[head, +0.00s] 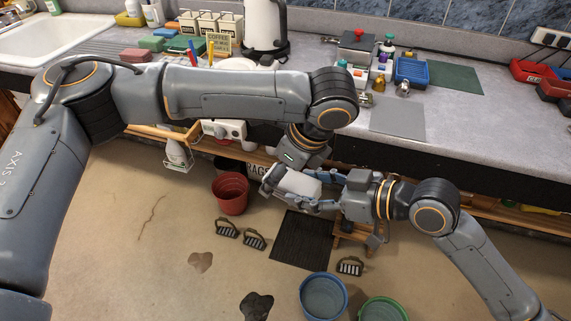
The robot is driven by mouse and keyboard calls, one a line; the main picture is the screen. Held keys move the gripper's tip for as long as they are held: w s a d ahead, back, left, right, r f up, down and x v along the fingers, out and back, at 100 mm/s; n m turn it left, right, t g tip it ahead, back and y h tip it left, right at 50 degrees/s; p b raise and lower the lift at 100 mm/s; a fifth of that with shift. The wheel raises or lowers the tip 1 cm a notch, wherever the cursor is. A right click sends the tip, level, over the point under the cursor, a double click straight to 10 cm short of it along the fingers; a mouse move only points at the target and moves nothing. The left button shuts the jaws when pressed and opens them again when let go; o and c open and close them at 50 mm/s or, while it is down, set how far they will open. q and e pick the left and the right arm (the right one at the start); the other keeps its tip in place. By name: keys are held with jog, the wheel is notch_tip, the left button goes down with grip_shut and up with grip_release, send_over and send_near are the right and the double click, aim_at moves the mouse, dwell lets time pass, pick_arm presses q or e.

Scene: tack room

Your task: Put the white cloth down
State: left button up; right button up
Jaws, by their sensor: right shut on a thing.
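The white cloth (298,186) is a small pale bundle above the floor, in front of the counter. My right gripper (322,192) reaches in from the right and is shut on the cloth. My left gripper (276,178) hangs down at the cloth's left and upper side, very close to it. Its fingers overlap the cloth in the picture, so I cannot tell whether they touch it or how far they are open.
The grey counter (460,130) holds a grey mat (398,122), a green mat (455,77), a blue tray (411,71) and bottles. On the floor are a red bucket (231,194), a blue bucket (324,297), a green bucket (383,310), brushes (254,240) and a dark mat (300,243).

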pick_arm(q)
jog(key=shift+c, duration=0.6)
jog(key=c, duration=1.1)
jog(key=shift+c, duration=0.3)
pick_arm(e)
jog(key=o, duration=1.2)
jog(key=shift+o, duration=0.2)
jog(key=shift+d, duration=0.1)
